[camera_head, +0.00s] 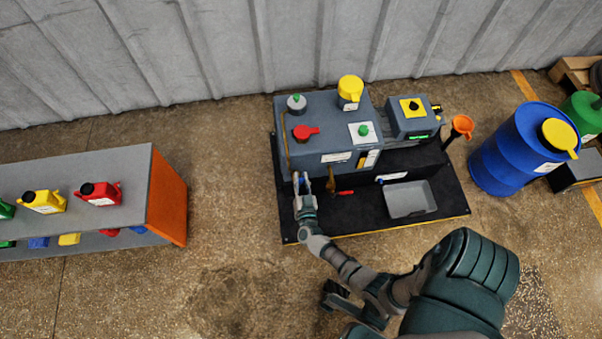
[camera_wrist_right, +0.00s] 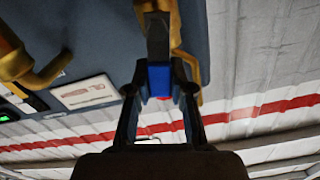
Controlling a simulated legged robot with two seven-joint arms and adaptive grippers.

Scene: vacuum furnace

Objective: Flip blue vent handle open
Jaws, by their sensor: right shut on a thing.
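The blue vent handle (camera_wrist_right: 159,80) is between the fingers of my right gripper (camera_wrist_right: 160,92) in the right wrist view. The fingers close on it from both sides and hide part of it. A dark grey bar and yellow pipework lie just beyond it. In the head view my right gripper (camera_head: 302,178) is at the front left of the grey furnace unit (camera_head: 325,115). The handle is mostly hidden there by the fingers.
A red-handled valve (camera_head: 344,192) is just right of my right gripper. A grey tray (camera_head: 409,199) lies on the dark base. An orange-ended shelf (camera_head: 168,197) stands left, and a blue barrel (camera_head: 510,150) stands right. Floor between shelf and base is clear.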

